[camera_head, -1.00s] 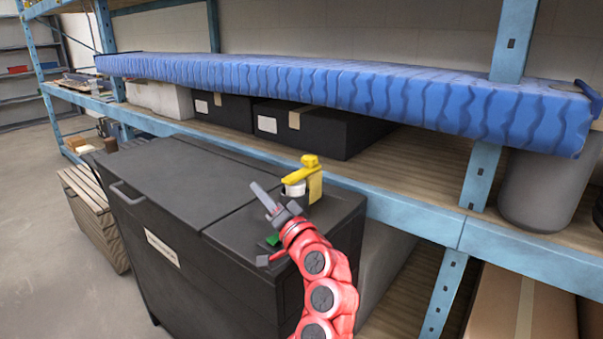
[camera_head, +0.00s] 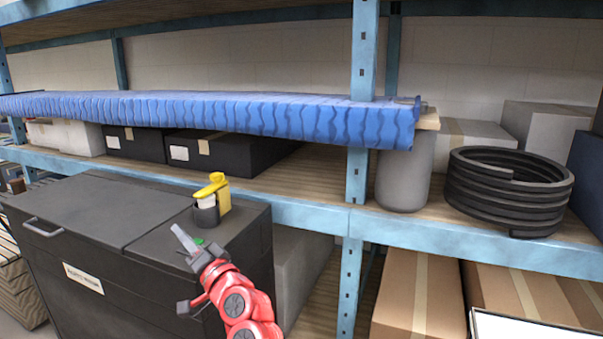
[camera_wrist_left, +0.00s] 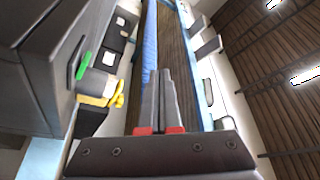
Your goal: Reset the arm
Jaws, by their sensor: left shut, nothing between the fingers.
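My left gripper (camera_head: 184,240) is at the end of my red arm, in front of the black cabinet's right part in the head view. In the left wrist view its two fingers (camera_wrist_left: 160,98) lie together, shut with nothing between them. Just beyond it, a yellow-topped dispenser (camera_head: 217,188) stands in a dark holder on the black cabinet (camera_head: 95,215). The dispenser also shows sideways in the left wrist view (camera_wrist_left: 108,88). A small green item (camera_head: 199,241) lies near the fingers on the cabinet top. My right gripper is not in view.
A blue-beamed shelf (camera_head: 320,217) runs behind the cabinet, carrying a long blue wrapped slab (camera_head: 230,113), black boxes (camera_head: 225,150), a grey bin (camera_head: 405,175) and a coiled black hose (camera_head: 508,190). Cardboard boxes (camera_head: 420,290) sit below at right.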

